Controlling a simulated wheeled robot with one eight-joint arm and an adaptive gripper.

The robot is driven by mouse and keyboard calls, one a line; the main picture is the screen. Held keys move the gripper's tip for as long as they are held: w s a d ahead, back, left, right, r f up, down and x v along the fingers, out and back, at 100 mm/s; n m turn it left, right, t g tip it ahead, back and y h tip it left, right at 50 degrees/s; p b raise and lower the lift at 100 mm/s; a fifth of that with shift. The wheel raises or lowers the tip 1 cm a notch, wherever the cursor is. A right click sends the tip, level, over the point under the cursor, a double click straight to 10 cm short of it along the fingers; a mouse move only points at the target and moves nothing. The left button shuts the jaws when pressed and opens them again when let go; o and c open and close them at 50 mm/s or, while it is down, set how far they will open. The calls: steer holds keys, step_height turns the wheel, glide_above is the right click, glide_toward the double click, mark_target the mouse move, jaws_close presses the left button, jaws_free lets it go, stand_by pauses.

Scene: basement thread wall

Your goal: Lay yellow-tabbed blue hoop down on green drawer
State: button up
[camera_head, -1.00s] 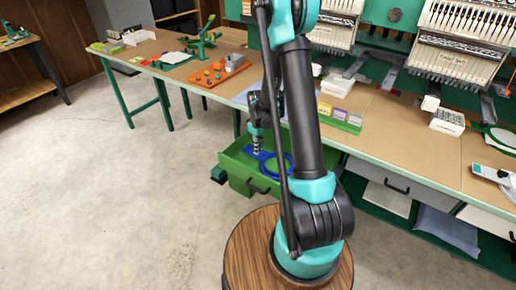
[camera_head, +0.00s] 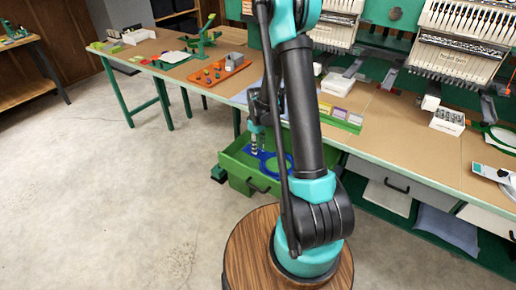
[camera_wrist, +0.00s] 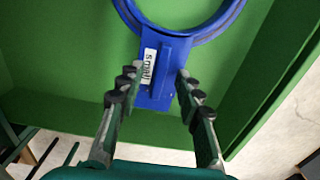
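The blue hoop (camera_head: 266,157) lies flat on the floor of the pulled-out green drawer (camera_head: 236,167). In the wrist view, its blue bracket (camera_wrist: 176,72) carries a white "Small" label and points toward me, with part of the ring (camera_wrist: 212,32) beyond. I see no yellow tab. My gripper (camera_head: 258,151) is low in the drawer, partly behind my arm in the head view. In the wrist view, the gripper's (camera_wrist: 157,76) two fingers stand apart on either side of the bracket, with green drawer showing in the gaps.
The drawer's side walls rise close around the gripper. Above it is a brown-topped workbench (camera_head: 375,125) with an orange tray (camera_head: 215,75) and a green box of colored cards (camera_head: 340,117). Embroidery machine heads (camera_head: 455,50) stand at the back. The floor at left (camera_head: 110,190) is clear.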

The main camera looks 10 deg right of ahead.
step_height(320, 180, up, 11)
steer(key=s+d+r+m+t, duration=0.1)
steer(key=s+m, duration=0.3)
steer(key=s, duration=0.7)
steer(key=s+d+r+m+t, duration=0.1)
steer(key=s+m, duration=0.4)
steer(key=s, duration=0.7)
steer(key=shift+s+d+r+t, duration=0.2)
steer(key=shift+d+t, duration=0.3)
steer(key=shift+t, duration=0.6)
steer(key=shift+w, duration=0.1)
steer(key=shift+c, duration=0.6)
